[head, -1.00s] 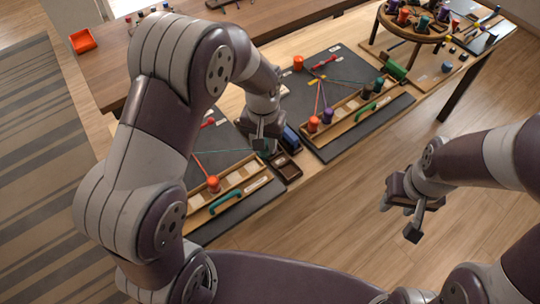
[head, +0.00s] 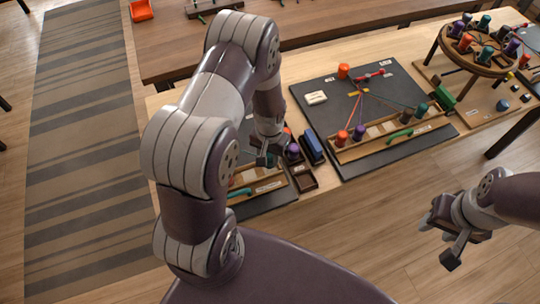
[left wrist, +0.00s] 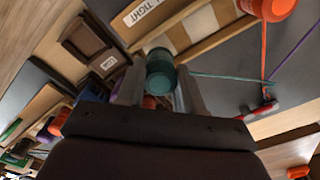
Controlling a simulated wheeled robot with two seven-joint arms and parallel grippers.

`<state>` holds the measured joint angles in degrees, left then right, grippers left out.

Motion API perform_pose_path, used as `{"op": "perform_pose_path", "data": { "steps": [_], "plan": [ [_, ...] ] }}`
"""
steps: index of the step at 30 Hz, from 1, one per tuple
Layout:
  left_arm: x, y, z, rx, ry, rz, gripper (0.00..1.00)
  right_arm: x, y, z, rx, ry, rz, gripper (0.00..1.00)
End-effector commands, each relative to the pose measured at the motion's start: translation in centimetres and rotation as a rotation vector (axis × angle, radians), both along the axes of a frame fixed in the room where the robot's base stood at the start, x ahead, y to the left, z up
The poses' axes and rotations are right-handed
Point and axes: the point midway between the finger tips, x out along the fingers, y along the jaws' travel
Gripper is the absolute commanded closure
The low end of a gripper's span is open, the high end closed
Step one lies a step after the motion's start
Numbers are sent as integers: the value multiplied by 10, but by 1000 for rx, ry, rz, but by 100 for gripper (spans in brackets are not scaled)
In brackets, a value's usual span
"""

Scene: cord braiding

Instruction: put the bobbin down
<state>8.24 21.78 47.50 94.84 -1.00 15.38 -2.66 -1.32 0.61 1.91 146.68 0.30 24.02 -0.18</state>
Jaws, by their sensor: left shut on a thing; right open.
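My left gripper (left wrist: 160,92) is shut on a teal bobbin (left wrist: 160,72), seen between its fingers in the left wrist view. A teal cord runs from near the bobbin to the right over the dark board (left wrist: 225,88). The bobbin is in front of a wooden rack (left wrist: 200,28) with pale slots and a "TIGHT" label; whether it touches the rack cannot be told. In the head view the left gripper (head: 266,154) is over the left board, and the arm hides much of that board. My right gripper (head: 456,243) is open and empty over the floor.
A brown tray (head: 304,179) and a blue block (head: 313,147) lie between the boards. The right board (head: 375,95) carries a rack with several bobbins. A round stand (head: 480,55) with bobbins is at the far right. An orange bobbin (left wrist: 268,6) is near the rack.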

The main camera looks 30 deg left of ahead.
Motion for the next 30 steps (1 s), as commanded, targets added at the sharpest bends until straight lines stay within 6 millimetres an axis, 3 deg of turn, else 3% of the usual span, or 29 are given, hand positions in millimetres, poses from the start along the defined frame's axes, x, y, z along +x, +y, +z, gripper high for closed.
{"op": "perform_pose_path", "data": {
  "steps": [4,18,19,21,30],
  "plan": [
    [0,0,-19,0,1,-1,94,0,0,5,0,0,0,57],
    [0,-1,-28,0,-1,0,94,0,0,-2,0,0,0,57],
    [0,-1,-28,0,-1,0,60,0,0,-2,0,0,0,57],
    [1,-1,-27,0,-1,0,38,0,0,-1,0,0,0,57],
    [0,-1,-25,0,-1,0,38,0,0,1,0,0,0,57]
  ]
}}
